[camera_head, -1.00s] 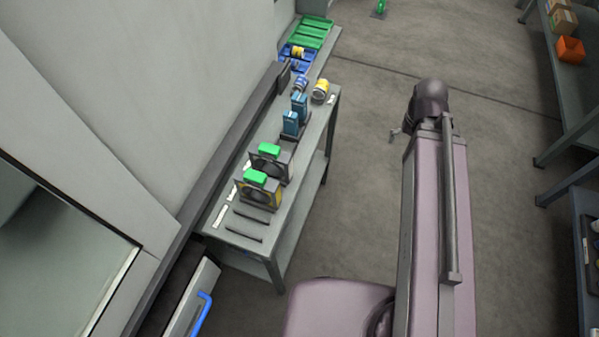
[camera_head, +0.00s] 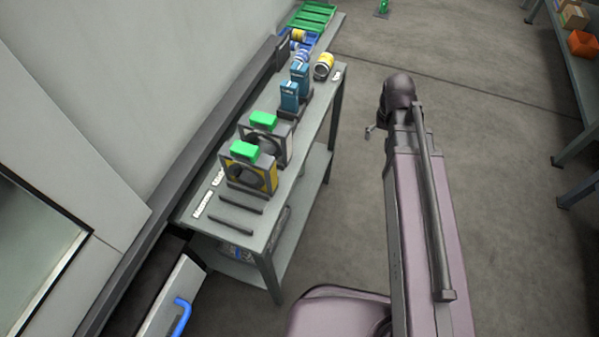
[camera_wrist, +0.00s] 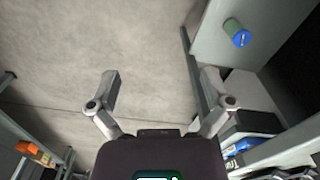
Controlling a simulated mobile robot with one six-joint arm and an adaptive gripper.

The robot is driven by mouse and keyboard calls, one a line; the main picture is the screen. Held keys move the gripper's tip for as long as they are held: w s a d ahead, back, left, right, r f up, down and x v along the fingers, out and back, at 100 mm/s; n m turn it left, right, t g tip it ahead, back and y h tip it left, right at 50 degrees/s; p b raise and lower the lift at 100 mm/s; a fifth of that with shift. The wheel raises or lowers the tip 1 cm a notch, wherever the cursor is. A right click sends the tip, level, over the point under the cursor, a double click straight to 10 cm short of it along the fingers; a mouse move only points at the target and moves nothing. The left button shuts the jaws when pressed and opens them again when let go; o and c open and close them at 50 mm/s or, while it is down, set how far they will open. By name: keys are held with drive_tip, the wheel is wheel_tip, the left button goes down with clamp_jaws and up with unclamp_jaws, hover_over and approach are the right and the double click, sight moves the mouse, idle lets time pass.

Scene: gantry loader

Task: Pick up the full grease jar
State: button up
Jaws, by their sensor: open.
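A jar-like container with yellow and white bands (camera_head: 323,66) stands near the far end of the grey bench, in the head view. Another small yellow-banded container (camera_head: 298,35) sits by the blue bin behind it. I cannot tell which is the full grease jar. My gripper is open and empty in the wrist view (camera_wrist: 160,82), its fingers spread over bare floor. In the head view only a small part of it shows beside my arm's end, right of the bench and apart from the jars. A green container with a blue lid (camera_wrist: 237,34) is on a pale surface in the wrist view.
A green tray (camera_head: 306,16) lies beyond. A shelf (camera_head: 577,85) stands at right. Open floor (camera_head: 480,110) lies between.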

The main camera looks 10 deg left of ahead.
drive_tip(key=w+a+f+n+b, duration=0.1)
drive_tip(key=w+a+f+b, duration=0.1)
drive_tip(key=a+f+b, duration=0.35)
drive_tip(key=w+a+f+b, duration=0.2)
drive_tip(key=f+b, duration=0.5)
drive_tip(key=f, duration=0.1)
drive_tip(key=w+a+f+n+b, duration=0.1)
drive_tip(key=w+a+f+b, duration=0.15)
drive_tip(key=f+b, duration=0.45)
drive_tip(key=shift+n, duration=0.8)
drive_tip(key=w+a+f+b, duration=0.1)
drive_tip(key=a, duration=0.4)
drive_tip(key=w+a+f+b, duration=0.1)
drive_tip(key=a+f+b, duration=0.1)
drive_tip(key=a, duration=0.3)
drive_tip(key=w+a+f+b, duration=0.1)
drive_tip(key=a+f, duration=0.1)
drive_tip(key=a, duration=0.4)
drive_tip(key=shift+w, duration=0.35)
drive_tip(key=shift+a, duration=0.4)
drive_tip(key=shift+b, duration=0.3)
drive_tip(key=shift+f+b, duration=1.1)
drive_tip(key=shift+f, duration=0.1)
drive_tip(key=shift+f+b, duration=2.5)
drive_tip(key=shift+b, duration=0.1)
